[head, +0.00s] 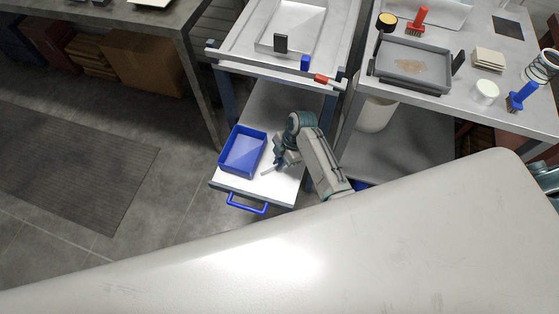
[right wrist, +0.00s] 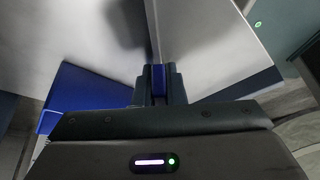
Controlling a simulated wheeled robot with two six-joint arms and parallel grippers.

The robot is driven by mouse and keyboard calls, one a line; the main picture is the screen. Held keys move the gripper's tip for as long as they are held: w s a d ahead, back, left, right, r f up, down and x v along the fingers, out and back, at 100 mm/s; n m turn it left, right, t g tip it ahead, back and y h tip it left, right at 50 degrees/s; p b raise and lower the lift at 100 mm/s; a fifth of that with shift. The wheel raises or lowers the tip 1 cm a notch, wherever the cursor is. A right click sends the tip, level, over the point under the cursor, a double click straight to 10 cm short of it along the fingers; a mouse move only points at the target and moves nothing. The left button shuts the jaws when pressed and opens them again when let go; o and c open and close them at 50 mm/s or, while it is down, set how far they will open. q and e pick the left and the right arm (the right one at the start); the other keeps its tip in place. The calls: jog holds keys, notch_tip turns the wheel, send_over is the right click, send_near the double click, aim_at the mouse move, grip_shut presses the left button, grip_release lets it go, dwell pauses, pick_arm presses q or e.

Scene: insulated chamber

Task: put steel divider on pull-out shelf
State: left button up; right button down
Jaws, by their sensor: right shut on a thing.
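The pull-out shelf (head: 283,188) is a pale board with a blue front handle (head: 247,204), extended low from the cart. My right gripper (head: 274,163) is over this shelf, just right of the blue tray. In the right wrist view, my right gripper (right wrist: 159,84) is shut on a thin grey plate (right wrist: 154,35), seen edge-on, which I take for the steel divider; a small blue part shows between the fingers. A short grey strip also shows by the gripper in the head view. I cannot tell whether the plate touches the shelf. My left gripper is not in view.
A blue tray (head: 233,166) occupies the left part of the shelf. The cart top (head: 240,50) above holds a white tray and small blocks. The right-hand table holds a grey tray (head: 384,77), brushes and a white jar (head: 484,93). A cart post stands close right of the shelf.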

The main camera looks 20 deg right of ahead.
jog(key=c, duration=1.4)
grip_release()
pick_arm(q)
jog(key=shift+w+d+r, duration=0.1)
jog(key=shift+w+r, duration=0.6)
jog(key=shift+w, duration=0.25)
pick_arm(e)
jog(key=v, duration=0.7)
jog(key=shift+d+r, duration=0.15)
jog(key=shift+r, duration=0.05)
